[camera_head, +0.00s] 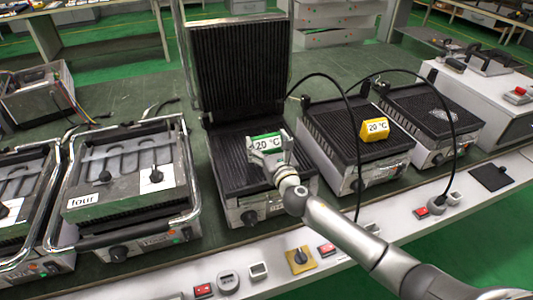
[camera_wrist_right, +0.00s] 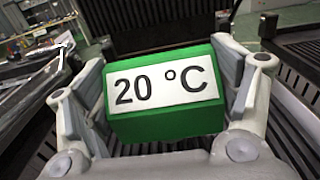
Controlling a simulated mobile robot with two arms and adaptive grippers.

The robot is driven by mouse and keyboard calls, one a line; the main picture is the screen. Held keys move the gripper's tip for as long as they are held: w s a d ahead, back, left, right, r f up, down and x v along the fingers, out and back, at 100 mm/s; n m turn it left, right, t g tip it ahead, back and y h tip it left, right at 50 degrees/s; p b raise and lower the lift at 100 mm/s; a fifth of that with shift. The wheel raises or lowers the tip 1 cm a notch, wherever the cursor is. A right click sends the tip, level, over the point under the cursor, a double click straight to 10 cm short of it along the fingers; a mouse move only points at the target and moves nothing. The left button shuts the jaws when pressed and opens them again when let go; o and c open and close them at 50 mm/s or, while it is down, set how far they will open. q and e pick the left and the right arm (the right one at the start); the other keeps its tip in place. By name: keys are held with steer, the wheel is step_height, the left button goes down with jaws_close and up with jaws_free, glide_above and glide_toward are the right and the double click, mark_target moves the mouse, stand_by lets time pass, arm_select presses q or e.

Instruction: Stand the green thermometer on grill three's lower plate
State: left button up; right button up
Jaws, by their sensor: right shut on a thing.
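The green thermometer (camera_head: 266,138) is a block with a white "20 °C" label. My right gripper (camera_head: 270,155) is shut on it, with a finger on each side. The right wrist view also shows the thermometer (camera_wrist_right: 165,95) between the fingers, its label upright and slightly tilted. It is over the ribbed lower plate (camera_head: 232,172) of the open grill, towards the plate's back half. I cannot tell whether its base touches the plate. The open grill's lid (camera_head: 238,65) stands raised behind it. No number shows on this grill. My left gripper is not in view.
The closed grill labelled "four" (camera_head: 90,200) stands left of the open grill. To the right, a grill bears a yellow "20 °C" thermometer (camera_head: 375,128), with another dark-plated grill (camera_head: 430,108) beyond. Black cables (camera_head: 345,90) arch over these. Switches and buttons line the front ledge (camera_head: 240,272).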

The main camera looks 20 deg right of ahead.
mark_target(267, 151)
steer(key=shift+w+f+b, duration=0.1)
steer(key=shift+f+b, duration=0.35)
steer(key=shift+f, duration=1.2)
steer(key=shift+f, duration=0.1)
steer(key=o, duration=1)
steer(key=shift+o, duration=0.2)
steer(key=s, duration=1.2)
steer(key=shift+d, duration=0.15)
